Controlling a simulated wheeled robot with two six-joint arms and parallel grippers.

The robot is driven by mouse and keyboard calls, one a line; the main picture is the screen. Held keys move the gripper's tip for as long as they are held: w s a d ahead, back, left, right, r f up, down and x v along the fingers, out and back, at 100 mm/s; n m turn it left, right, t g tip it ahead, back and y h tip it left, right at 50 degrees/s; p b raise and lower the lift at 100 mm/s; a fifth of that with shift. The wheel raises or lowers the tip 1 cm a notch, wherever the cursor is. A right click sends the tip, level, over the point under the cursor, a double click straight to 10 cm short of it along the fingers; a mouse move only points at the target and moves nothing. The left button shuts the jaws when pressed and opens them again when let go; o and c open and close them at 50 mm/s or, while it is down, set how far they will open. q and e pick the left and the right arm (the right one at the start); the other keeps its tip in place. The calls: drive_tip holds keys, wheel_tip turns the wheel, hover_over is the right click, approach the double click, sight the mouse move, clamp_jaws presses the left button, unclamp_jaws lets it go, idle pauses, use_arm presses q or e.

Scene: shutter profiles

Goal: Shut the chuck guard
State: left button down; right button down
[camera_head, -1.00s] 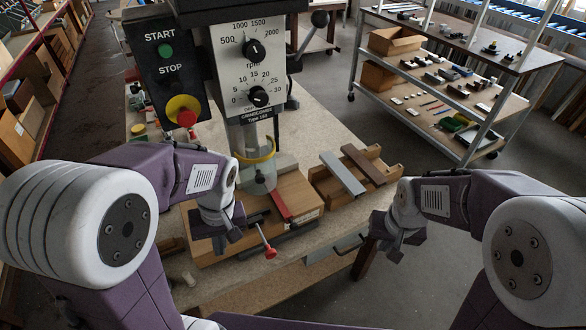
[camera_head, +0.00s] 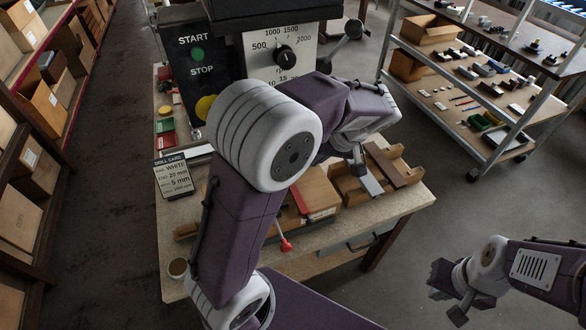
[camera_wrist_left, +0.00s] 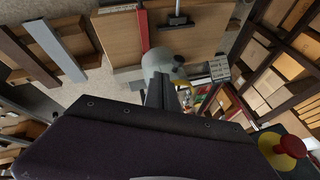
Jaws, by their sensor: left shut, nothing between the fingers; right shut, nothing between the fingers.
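The drill press (camera_head: 285,55) stands on the bench. Its chuck and guard are hidden behind my left arm in the head view. In the left wrist view a pale, see-through cylinder, apparently the chuck guard (camera_wrist_left: 163,60), shows with a bit of yellow beside it. My left gripper (camera_wrist_left: 158,82) is shut and empty, in front of this cylinder in that view; I cannot tell whether they touch. In the head view the left gripper is mostly hidden behind its wrist. My right gripper (camera_head: 444,284) is shut and empty, low at the right, away from the bench.
A wooden block with a red bar (camera_head: 300,203) and a red-knobbed handle (camera_head: 286,245) lie below the drill. A wooden tray of profiles (camera_head: 383,172) is to the right. A drill card (camera_head: 173,174) and a cup (camera_head: 177,268) are at the left. Floor is free at the right.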

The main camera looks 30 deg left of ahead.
use_arm(q)
drive_tip(key=s+a+p+x, duration=0.1)
drive_tip(key=p+x, duration=0.1)
drive_tip(key=x, duration=0.7)
drive_tip(key=shift+s+a+r, duration=0.35)
drive_tip(key=shift+s+a, duration=0.05)
drive_tip(key=shift+s, duration=0.1)
drive_tip(key=a+b, duration=0.1)
drive_tip(key=a+m+b, duration=0.1)
drive_tip(key=a+b, duration=0.1)
drive_tip(key=s+a+m+t+b, duration=0.1)
drive_tip(key=shift+a+f, duration=0.15)
drive_tip(key=shift+a, duration=0.1)
drive_tip(key=shift+w, duration=0.1)
